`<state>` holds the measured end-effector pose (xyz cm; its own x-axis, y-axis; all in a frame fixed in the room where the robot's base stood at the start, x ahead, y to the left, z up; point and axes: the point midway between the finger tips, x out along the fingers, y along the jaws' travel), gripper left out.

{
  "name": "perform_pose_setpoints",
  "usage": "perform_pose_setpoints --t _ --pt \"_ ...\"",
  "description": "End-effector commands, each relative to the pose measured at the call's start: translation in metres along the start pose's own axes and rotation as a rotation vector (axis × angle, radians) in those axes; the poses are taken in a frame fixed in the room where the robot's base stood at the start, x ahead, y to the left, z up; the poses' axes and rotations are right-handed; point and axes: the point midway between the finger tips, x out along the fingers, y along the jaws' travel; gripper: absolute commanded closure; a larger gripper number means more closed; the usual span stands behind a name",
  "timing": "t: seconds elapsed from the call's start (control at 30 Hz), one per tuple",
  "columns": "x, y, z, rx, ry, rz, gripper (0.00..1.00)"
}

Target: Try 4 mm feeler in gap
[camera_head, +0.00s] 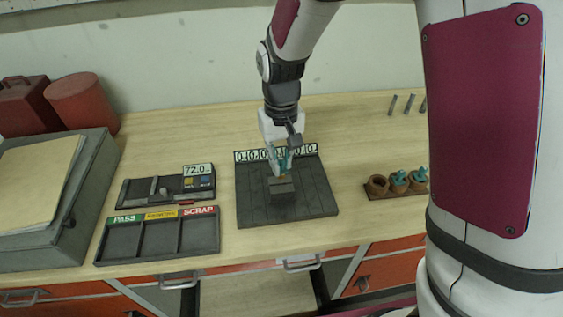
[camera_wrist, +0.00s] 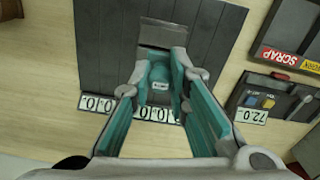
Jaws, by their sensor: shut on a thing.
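My gripper (camera_head: 279,158) points down over the dark board and is shut on a small teal feeler (camera_wrist: 160,74) with a pale label. The feeler sits between the teal fingers in the wrist view; its tip and the label's writing cannot be made out. A dark grey block (camera_head: 282,189) stands on the board just below and in front of the fingertips. It also shows in the wrist view (camera_wrist: 162,34), beyond the feeler. The gap itself is not clear, and I cannot tell whether the feeler touches the block.
The slatted dark board (camera_head: 317,193) has number labels along its back edge. A rack (camera_head: 396,190) at right has three round holders, two with teal pieces, the left one empty. A sorting tray (camera_head: 158,238), a gauge reading 72.0 (camera_head: 198,170) and red canisters (camera_head: 80,98) stand left.

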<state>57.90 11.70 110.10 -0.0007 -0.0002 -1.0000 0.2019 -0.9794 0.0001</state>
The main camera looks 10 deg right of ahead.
Motion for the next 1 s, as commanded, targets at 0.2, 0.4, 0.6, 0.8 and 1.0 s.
perform_pose_setpoints --t 0.2,0.4,0.6,0.8,1.0 --pt "-0.018 -0.001 0.001 0.000 0.002 0.000 1.00" --pt "-0.032 -0.001 0.001 0.000 0.002 0.000 1.00" --pt "-0.041 0.000 0.001 0.000 0.001 0.000 1.00" --pt "-0.041 0.000 0.000 0.000 0.001 0.000 1.00" --pt "-0.041 0.000 0.000 0.000 0.000 0.000 1.00"
